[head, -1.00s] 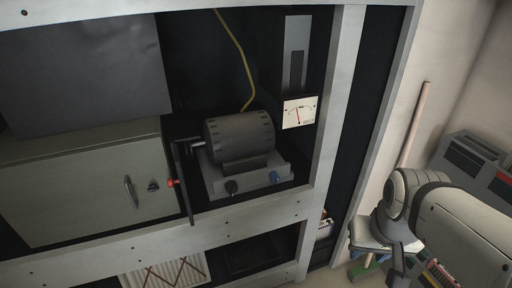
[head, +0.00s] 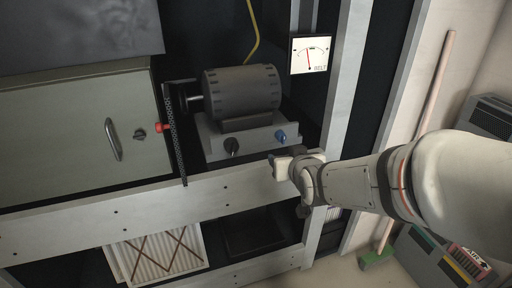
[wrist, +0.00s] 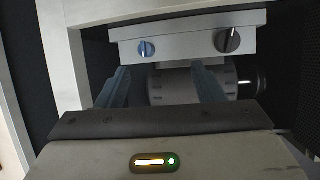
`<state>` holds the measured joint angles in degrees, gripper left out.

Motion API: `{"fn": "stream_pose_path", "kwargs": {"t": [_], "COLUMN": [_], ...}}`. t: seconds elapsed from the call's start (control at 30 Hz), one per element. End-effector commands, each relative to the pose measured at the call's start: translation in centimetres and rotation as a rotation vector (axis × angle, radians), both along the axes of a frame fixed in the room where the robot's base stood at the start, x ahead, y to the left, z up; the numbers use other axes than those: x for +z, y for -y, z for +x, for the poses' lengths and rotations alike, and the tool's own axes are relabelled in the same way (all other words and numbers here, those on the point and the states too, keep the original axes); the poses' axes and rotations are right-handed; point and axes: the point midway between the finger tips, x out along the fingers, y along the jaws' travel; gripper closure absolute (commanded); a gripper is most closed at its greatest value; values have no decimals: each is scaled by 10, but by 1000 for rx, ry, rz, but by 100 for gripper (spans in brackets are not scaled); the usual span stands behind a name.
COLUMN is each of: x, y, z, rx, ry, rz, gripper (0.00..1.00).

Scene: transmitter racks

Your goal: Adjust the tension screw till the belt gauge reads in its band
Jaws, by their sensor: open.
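The belt gauge (head: 310,54) is a white dial marked BELT on the rack post. Its needle stands slightly left of upright; I cannot make out the band clearly. Below it a grey motor (head: 242,92) sits on a base with a black knob (head: 232,147) and a blue knob (head: 281,136) on its front. In the wrist view the blue knob (wrist: 146,48) is left and the black knob (wrist: 229,40) right. Which is the tension screw is not labelled. My gripper (head: 279,165) is open and empty, just below and in front of the blue knob, apart from it.
A dark perforated belt guard (head: 174,130) and red knob (head: 163,128) stand left of the motor, beside a grey cabinet (head: 82,130). The rack's pale crossbar (head: 140,208) runs below my gripper and an upright post (head: 345,80) stands to the right. A yellow cable (head: 254,30) hangs behind.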

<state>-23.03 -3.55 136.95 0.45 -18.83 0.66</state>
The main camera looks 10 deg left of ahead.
Motion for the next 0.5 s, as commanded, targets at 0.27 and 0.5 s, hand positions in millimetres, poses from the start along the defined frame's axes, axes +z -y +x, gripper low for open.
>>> {"fn": "stream_pose_path", "kwargs": {"t": [0.27, 0.5], "x": [-49, -48], "y": [-97, -121], "z": [8, 9], "rx": [168, 205], "ry": [293, 368], "rz": [171, 226], "gripper": [38, 38]}}
